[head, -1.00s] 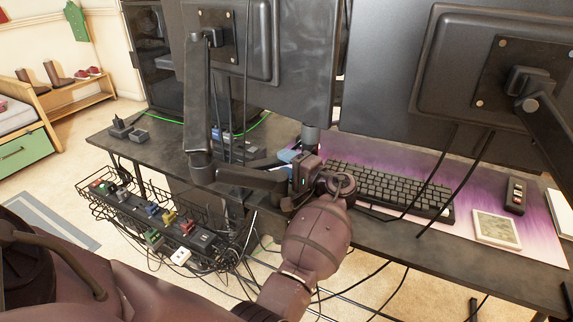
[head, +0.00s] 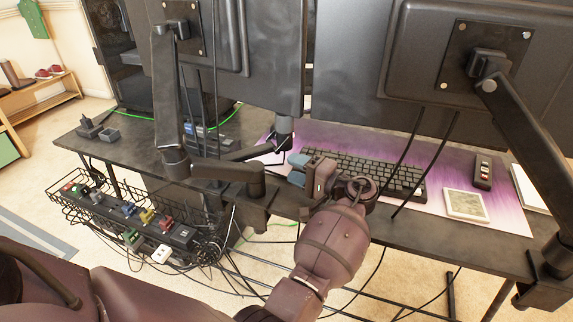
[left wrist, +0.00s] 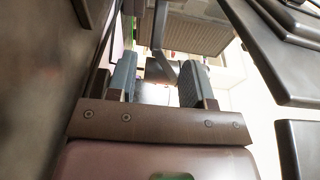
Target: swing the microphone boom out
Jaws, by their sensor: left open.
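The microphone boom seems to be the dark thin arm (head: 248,151) behind the left monitor's mount in the head view. A dark upright cylinder, likely the microphone (head: 284,129), stands at its right end below the left monitor. My left gripper (head: 297,162) is open, just in front of and below that cylinder, over the desk's near edge by the keyboard. In the left wrist view, its two grey-blue fingers (left wrist: 158,82) stand apart. A dark cylindrical part (left wrist: 160,70) shows between and beyond them; contact cannot be told. My right gripper is not in view.
The left monitor arm (head: 168,95) and right monitor arm (head: 530,140) stand close on either side. The keyboard (head: 375,172) lies on a purple mat (head: 460,172). Cables hang over the desk edge, and a wire tray (head: 75,200) hangs below left.

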